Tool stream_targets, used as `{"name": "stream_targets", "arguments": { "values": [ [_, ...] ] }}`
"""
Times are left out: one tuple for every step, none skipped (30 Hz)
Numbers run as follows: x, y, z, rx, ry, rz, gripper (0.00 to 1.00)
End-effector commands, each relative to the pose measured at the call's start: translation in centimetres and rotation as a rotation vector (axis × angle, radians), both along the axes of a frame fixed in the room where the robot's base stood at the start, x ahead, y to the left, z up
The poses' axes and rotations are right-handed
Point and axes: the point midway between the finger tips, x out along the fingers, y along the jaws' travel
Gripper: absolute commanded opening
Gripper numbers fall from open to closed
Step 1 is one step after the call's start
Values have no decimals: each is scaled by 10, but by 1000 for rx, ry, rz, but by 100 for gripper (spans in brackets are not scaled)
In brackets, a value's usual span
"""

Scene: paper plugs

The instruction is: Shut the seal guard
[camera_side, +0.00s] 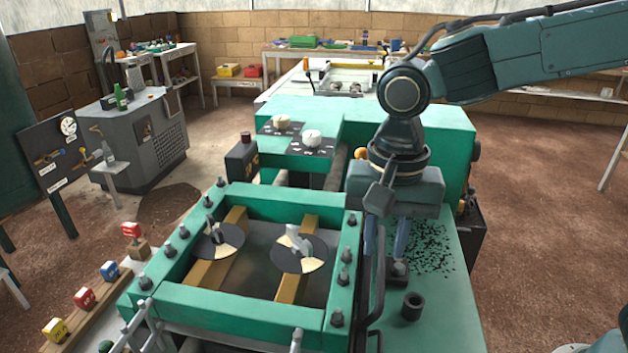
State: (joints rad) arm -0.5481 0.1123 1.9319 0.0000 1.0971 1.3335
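My gripper (386,245) points down at the right side of the green frame (240,300), above the green bench top. Its two blue fingers are apart, with a dark upright bar (379,265) showing between them. I see no clear contact with the bar. A dark knob (399,270) stands just below the right finger. I cannot tell for sure which part is the seal guard. The green frame is bolted at its edges and surrounds two round dark-and-cream discs with grey handles, a left disc (219,243) and a right disc (300,255), on yellow bars.
A short dark cylinder (412,306) stands on the bench to the right, near scattered dark bits (430,248). Coloured blocks (84,298) line a wooden rail at left. Grey bars (140,335) stand at front left.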

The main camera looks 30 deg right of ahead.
Motion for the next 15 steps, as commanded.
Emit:
{"name": "stream_targets", "arguments": {
  "values": [
    [0, 0, -2, -1, 1, 0, 25],
    [0, 0, -3, -1, 1, 0, 25],
    [0, 0, -5, -1, 1, 0, 25],
    [0, 0, -6, -1, 2, 0, 25],
    [0, 0, -7, -1, 2, 0, 25],
    [0, 0, -8, -1, 1, 0, 25],
    [0, 0, -9, -1, 1, 0, 25],
    [0, 0, -10, -1, 1, 0, 25],
    [0, 0, -12, -1, 1, 0, 25],
    [0, 0, -13, -1, 1, 0, 25],
    [0, 0, -14, -1, 1, 0, 25],
    [0, 0, -15, -1, 2, 0, 25],
    [0, 0, -16, -1, 2, 0, 25],
    [0, 0, -17, -1, 2, 0, 25],
    [0, 0, -19, -1, 1, 0, 25]
  ]
}}
